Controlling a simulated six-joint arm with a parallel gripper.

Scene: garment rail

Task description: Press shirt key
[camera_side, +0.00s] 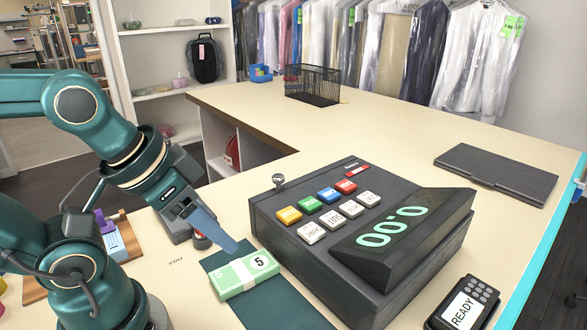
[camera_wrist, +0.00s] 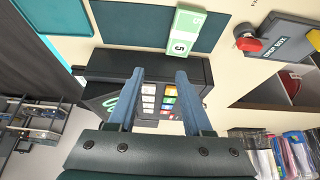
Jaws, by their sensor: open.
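The dark cash register (camera_side: 350,270) stands on the counter, its display (camera_side: 395,225) showing green 0.00. Its keypad has a row of coloured keys (camera_side: 317,202) and a row of white keys (camera_side: 341,214). The nearest white key (camera_side: 311,231) seems to read SHIRT, but the lettering is small. My gripper (camera_side: 212,232) is left of the register, above the counter, apart from the keys. In the wrist view my gripper (camera_wrist: 160,76) is open and empty, with the register keys (camera_wrist: 158,98) seen between its blue fingers.
A banknote bundle (camera_side: 245,273) lies on a dark green mat (camera_side: 285,302) left of the register, below my gripper. A card terminal (camera_side: 465,304) stands at the front right. A black folder (camera_side: 497,173) and a wire basket (camera_side: 312,85) sit farther back. The middle counter is clear.

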